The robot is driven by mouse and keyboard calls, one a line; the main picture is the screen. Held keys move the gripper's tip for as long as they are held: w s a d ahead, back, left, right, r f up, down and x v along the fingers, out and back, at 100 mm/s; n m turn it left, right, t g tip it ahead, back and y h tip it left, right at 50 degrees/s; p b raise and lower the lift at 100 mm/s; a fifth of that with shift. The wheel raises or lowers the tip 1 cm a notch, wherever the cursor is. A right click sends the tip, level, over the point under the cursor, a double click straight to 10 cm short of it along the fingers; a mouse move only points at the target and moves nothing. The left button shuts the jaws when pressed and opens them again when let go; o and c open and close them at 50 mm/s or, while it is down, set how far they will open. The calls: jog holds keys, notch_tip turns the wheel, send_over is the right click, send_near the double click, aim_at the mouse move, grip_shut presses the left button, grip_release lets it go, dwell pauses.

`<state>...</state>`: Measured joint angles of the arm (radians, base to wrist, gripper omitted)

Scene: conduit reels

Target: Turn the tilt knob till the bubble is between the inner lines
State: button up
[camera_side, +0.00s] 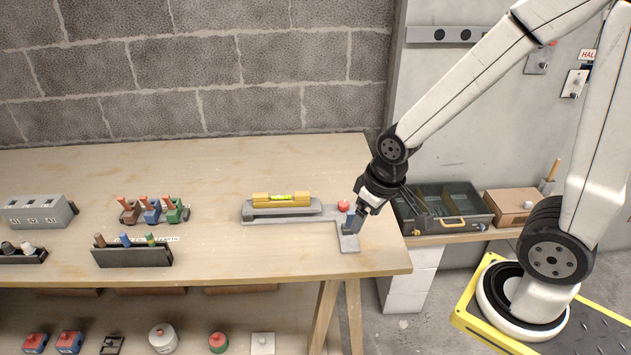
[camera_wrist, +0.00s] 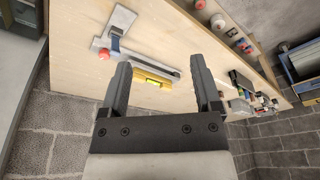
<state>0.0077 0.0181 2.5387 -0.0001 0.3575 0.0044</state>
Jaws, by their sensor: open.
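A yellow spirit level (camera_side: 265,200) with a green vial (camera_side: 281,198) lies on a grey tilting bar over an L-shaped grey plate (camera_side: 349,243) near the right end of the bench. The vial is too small to tell where the bubble lies between its lines. The round red tilt knob (camera_side: 343,205) is at the bar's right end, close to my gripper (camera_side: 358,214). In the wrist view the knob (camera_wrist: 104,54) is left of my open, empty gripper (camera_wrist: 160,63), outside the left finger. The yellow level (camera_wrist: 152,77) shows between the fingers.
A small blue-grey block (camera_wrist: 115,42) stands on the plate beside the knob. Coloured pieces (camera_side: 151,211) and a dark rack (camera_side: 132,256) stand further left. A grey toolbox (camera_side: 441,207) is right of the bench. The bench between rack and plate is clear.

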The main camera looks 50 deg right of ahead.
jog(key=w+d+f+m+g, duration=0.1)
jog(key=w+d+f+m, duration=0.25)
jog(key=w+d, duration=0.65)
jog(key=m+g, duration=0.2)
jog(key=m, duration=0.1)
send_over(344, 203)
notch_tip(344, 203, down, 8)
jog(key=shift+f, duration=0.2)
jog(key=shift+f, duration=3.9)
grip_shut()
